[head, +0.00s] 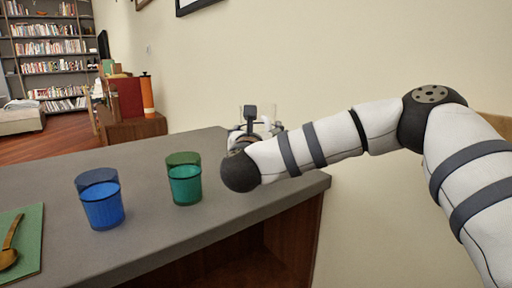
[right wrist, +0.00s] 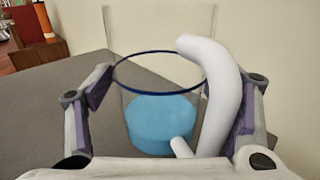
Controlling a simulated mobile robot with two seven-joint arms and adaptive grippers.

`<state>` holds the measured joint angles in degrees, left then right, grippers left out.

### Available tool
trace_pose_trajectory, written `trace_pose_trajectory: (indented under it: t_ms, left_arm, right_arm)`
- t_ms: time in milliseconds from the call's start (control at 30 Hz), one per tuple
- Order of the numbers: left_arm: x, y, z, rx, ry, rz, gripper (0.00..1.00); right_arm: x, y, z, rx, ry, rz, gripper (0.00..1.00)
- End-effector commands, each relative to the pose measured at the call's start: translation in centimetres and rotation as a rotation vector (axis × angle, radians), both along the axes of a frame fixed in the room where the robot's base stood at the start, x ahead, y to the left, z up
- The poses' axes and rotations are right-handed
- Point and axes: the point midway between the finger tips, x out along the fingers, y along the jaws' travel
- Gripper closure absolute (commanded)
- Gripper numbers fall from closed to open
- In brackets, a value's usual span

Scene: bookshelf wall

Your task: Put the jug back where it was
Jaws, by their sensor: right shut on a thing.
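The jug (right wrist: 160,122) is a clear vessel with a dark blue ring, blue contents at its bottom and a thick white handle (right wrist: 222,95). It stands between the fingers of my right gripper (right wrist: 173,95), which is shut on it, with one purple pad at each side. In the head view my right gripper (head: 254,130) is over the far right end of the grey counter (head: 145,160). My own arm hides most of the jug there. I cannot tell whether its base touches the counter. My left gripper is not in view.
A blue cup (head: 102,207) and a green cup (head: 185,186) stand on the counter left of my right arm. A wooden spoon (head: 9,255) lies on a green mat (head: 30,228) at the left. The counter's far middle is clear. A beige wall (head: 330,60) rises behind.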

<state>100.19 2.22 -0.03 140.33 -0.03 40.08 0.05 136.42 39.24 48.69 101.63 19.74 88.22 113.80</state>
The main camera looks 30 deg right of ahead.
Motion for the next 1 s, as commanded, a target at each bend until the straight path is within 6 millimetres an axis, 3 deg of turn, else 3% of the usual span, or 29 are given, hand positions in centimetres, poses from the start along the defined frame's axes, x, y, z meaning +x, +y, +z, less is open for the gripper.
trace_pose_trajectory:
  t_ms: [200, 367, 400, 467, 833, 1000]
  left_arm:
    - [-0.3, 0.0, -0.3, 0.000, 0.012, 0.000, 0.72]
    - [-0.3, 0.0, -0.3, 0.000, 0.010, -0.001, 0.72]
    - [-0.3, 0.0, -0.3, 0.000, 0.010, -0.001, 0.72]
    - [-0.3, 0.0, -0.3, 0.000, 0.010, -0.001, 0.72]
    - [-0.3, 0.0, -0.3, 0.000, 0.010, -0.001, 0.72]
    - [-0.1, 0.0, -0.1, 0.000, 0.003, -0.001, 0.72]
  right_arm:
    - [0.4, -0.3, -3.4, -0.002, 0.000, 0.000, 0.87]
    - [0.4, -0.3, -3.5, -0.001, -0.003, -0.001, 0.87]
    - [0.4, -0.3, -3.6, -0.001, 0.001, 0.000, 0.21]
    - [0.4, -0.3, -3.6, 0.000, 0.000, 0.000, 0.07]
    - [0.3, -0.2, -3.6, 0.000, 0.000, -0.001, 0.06]
    - [-1.5, 1.3, -3.5, 0.000, 0.000, 0.003, 0.06]
